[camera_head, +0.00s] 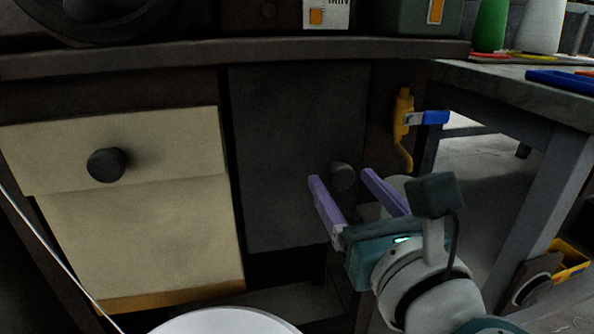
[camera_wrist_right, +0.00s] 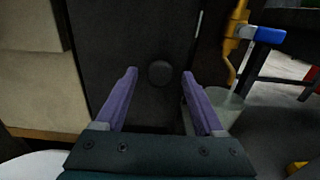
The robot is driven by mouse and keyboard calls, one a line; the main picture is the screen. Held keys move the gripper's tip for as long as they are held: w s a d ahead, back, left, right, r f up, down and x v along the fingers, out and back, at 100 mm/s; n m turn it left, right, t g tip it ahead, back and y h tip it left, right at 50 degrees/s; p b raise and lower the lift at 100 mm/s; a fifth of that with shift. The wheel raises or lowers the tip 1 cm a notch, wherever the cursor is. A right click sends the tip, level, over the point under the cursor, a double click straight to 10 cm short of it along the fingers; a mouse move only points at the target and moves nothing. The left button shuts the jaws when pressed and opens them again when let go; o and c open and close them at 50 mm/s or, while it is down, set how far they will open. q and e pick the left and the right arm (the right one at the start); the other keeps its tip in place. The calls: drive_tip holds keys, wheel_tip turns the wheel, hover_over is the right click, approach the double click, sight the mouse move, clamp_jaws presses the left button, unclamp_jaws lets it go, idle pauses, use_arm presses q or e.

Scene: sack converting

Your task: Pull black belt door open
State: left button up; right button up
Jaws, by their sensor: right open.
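The black door (camera_head: 285,140) is a dark flat panel under the bench top, right of a cream cabinet. It looks shut. Its round dark knob (camera_head: 342,177) sits near its right edge. My right gripper (camera_head: 340,177) has purple fingers, which are spread on either side of the knob in the head view. In the right wrist view the knob (camera_wrist_right: 160,73) shows between and a little beyond the fingertips, with the door (camera_wrist_right: 130,40) behind it. I cannot tell any contact. My left gripper is not in view.
The cream cabinet (camera_head: 140,230) with a black knob (camera_head: 106,165) stands left. A yellow pipe with a blue-handled valve (camera_head: 403,115) is right of the door. A grey table (camera_head: 520,90) stands at right. A white round surface (camera_head: 225,322) is at the bottom.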

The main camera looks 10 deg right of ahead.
drive_tip(key=shift+w, duration=0.4)
clamp_jaws()
idle(0.4)
idle(0.8)
